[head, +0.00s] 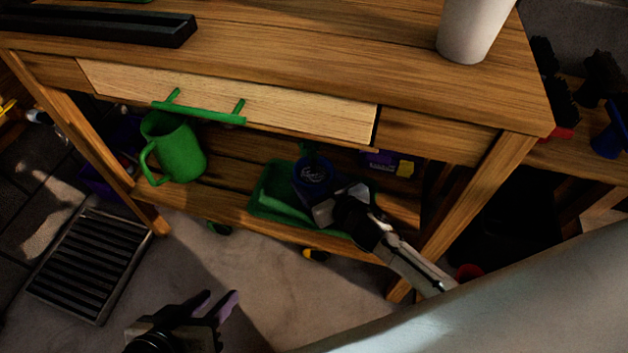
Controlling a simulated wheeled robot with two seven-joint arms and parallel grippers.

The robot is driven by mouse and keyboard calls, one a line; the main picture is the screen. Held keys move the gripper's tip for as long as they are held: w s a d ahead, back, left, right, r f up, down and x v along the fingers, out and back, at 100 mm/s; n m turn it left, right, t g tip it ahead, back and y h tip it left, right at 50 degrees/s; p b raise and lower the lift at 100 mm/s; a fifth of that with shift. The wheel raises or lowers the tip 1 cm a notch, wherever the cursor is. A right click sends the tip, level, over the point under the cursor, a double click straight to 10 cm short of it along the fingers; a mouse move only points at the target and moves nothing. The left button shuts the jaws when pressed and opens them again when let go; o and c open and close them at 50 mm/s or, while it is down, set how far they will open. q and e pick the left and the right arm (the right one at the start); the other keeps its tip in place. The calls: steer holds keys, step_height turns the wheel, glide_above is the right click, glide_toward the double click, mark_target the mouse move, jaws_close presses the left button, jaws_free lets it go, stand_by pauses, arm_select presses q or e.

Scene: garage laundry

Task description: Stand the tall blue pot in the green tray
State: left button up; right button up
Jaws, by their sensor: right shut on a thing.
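The tall blue pot (312,172) is dark blue with pale lettering and is on the lower shelf, over or in the green tray (266,188). My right gripper (328,208) is shut on the blue pot at its lower right side. The pot's base is hidden, so I cannot tell if it touches the tray floor. My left gripper (215,305) is open and empty, low in front of the bench above the floor.
A large green mug (178,150) stands on the shelf to the left. The drawer with a green handle (200,113) overhangs the shelf. A purple box (390,162) sits behind the tray to the right. A white cup (470,30) stands on the bench top. A floor grate (90,265) lies at left.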

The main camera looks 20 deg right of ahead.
steer(key=shift+f, duration=0.15)
steer(key=o, duration=1.4)
arm_select(q)
steer(key=shift+w+d+r, duration=0.1)
steer(key=shift+r, duration=0.05)
arm_select(e)
steer(key=shift+r, duration=0.35)
arm_select(q)
steer(key=a+r+t+p, duration=0.1)
steer(key=p, duration=0.1)
steer(key=a+r+n+p, duration=0.1)
steer(key=p, duration=0.1)
steer(key=shift+s+a+t+y, duration=0.25)
steer(key=shift+s+t+y, duration=0.05)
steer(key=shift+s+t, duration=0.1)
arm_select(e)
steer(key=v, duration=1.2)
steer(key=shift+f, duration=0.15)
